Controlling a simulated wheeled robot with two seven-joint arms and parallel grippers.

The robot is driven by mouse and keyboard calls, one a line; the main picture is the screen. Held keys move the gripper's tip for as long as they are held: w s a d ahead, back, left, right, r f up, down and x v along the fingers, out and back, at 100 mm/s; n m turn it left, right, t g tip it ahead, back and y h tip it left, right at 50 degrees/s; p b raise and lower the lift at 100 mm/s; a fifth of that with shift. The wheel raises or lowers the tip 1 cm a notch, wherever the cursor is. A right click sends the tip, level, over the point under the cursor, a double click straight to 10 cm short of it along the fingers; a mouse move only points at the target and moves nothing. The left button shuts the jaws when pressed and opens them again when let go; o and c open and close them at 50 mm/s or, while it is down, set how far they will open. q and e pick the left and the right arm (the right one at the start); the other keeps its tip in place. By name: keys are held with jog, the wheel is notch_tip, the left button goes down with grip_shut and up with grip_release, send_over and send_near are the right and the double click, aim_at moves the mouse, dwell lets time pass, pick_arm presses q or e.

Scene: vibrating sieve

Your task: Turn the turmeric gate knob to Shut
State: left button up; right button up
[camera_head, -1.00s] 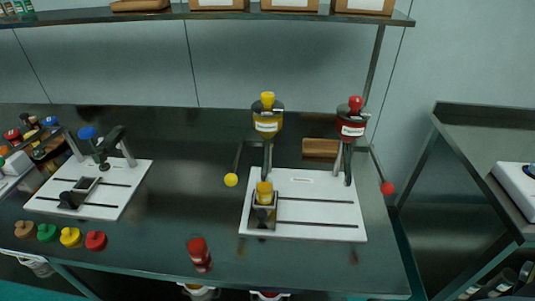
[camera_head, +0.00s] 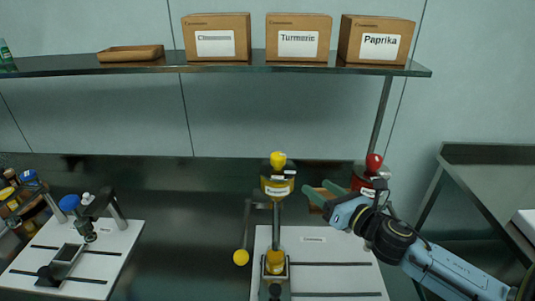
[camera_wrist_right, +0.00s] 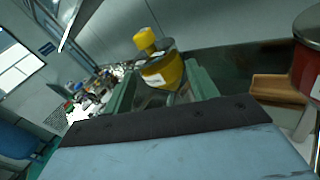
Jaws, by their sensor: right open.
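The turmeric hopper (camera_head: 277,187) is yellow, with a yellow knob (camera_head: 278,160) on top, and stands over a white board (camera_head: 315,240). A rod with a yellow ball (camera_head: 241,257) hangs down on its left; I cannot tell its setting from here. A yellow-topped jar (camera_head: 275,262) sits below the outlet. My right gripper (camera_head: 321,193) is open and empty, to the right of the hopper and apart from it, pointing left. In the right wrist view the yellow hopper (camera_wrist_right: 163,72) shows between and beyond the open fingers. My left gripper is not in view.
The red-knobbed paprika hopper (camera_head: 361,178) is partly hidden behind my right gripper. A shelf (camera_head: 215,67) with labelled boxes spans above. Another white board (camera_head: 95,245) with a blue-topped device stands at the left. The dark bench (camera_head: 185,215) between the boards is clear.

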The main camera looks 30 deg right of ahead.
aim_at(283, 162)
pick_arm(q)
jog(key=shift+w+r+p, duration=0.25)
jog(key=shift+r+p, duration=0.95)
pick_arm(e)
jog(key=w+a+n, duration=0.1)
jog(key=w, duration=0.3)
jog(key=w+a+r+n+y, duration=0.1)
jog(key=w+n, duration=0.1)
jog(key=w, duration=0.3)
jog(key=w+a+r+n+y, duration=0.1)
jog(key=w+a, duration=0.1)
jog(key=w, duration=0.3)
jog(key=shift+n, duration=0.3)
jog(key=c, duration=1)
